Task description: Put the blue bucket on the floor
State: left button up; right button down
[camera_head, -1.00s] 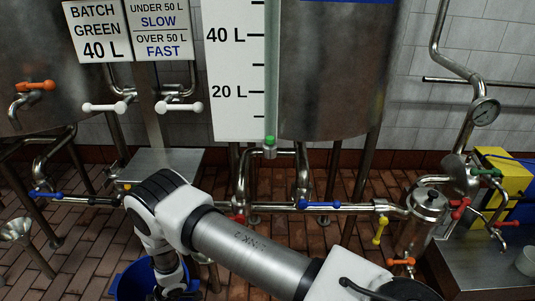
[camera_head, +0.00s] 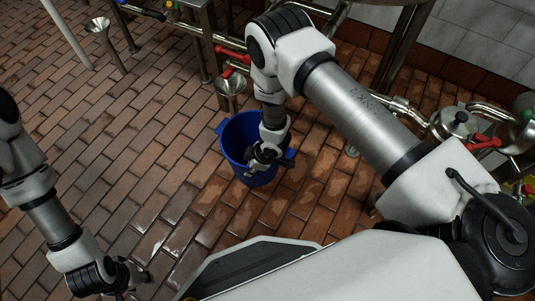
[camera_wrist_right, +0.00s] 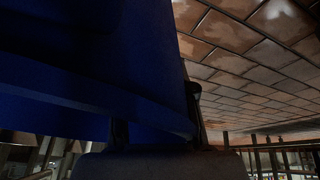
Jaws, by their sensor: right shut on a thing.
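The blue bucket (camera_head: 235,140) is in the middle of the head view, open side up, low over or on the brick floor (camera_head: 130,150); I cannot tell whether its base touches. My right gripper (camera_head: 268,158) is shut on the bucket at its near right side and hides part of it. In the right wrist view the blue bucket wall (camera_wrist_right: 70,70) fills the left half, with the finger tips against its edge. My left gripper (camera_head: 125,280) is at the lower left of the head view, apart from the bucket; its fingers are too dark and small to read.
Pipes with red valve handles (camera_head: 484,141) run at the right. Wet-looking brick floor is clear left of the bucket.

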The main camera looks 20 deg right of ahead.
jog(key=w+d+f+b, duration=0.4)
jog(key=d, duration=0.2)
jog(key=shift+w+d+f+b, duration=0.15)
jog(key=shift+w+f+b, duration=0.05)
jog(key=shift+f+b, duration=0.1)
jog(key=c, duration=0.8)
grip_release()
jog(key=shift+r, duration=0.1)
jog(key=shift+o, duration=0.2)
